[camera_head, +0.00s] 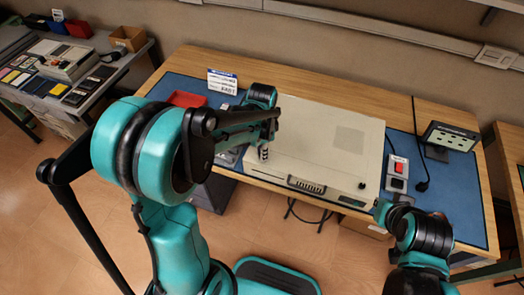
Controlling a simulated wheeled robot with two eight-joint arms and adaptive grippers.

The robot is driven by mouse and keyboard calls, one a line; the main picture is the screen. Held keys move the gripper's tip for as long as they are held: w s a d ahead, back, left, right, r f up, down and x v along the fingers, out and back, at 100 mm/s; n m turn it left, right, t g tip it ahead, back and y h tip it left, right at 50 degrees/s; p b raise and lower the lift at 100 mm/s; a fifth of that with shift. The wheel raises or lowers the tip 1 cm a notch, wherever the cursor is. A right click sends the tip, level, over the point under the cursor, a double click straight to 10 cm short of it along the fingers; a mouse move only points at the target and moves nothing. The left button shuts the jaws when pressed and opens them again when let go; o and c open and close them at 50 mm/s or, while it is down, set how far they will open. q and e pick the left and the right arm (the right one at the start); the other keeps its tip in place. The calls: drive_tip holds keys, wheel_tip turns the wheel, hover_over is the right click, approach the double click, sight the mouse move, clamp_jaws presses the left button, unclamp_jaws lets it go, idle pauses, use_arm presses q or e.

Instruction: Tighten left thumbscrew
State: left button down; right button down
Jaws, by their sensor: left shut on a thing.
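A beige metal case (310,140) lies on the blue mat of the workbench. My left gripper (264,153) points down at the case's front left corner. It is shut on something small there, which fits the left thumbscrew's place. The gripper and arm hide the left thumbscrew itself. A black knob (362,186), like a thumbscrew, shows at the front right of the case's top, apart from my grippers. My right arm is at the lower right, in front of the bench. No fingers of my right gripper can be made out.
A red switch box (398,166) and a dark panel on a stand (450,138) are right of the case. A red tray (187,99) and a white sign (222,81) are behind left. A side table (105,72) with parts stands far left. Bare mat (455,205) shows at right.

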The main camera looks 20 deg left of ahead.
use_arm(q)
drive_tip(key=m, duration=0.4)
drive_tip(key=shift+m, duration=2.2)
drive_tip(key=c, duration=1.4)
unclamp_jaws()
drive_tip(key=shift+c, duration=0.2)
wheel_tip(320, 180, up, 12)
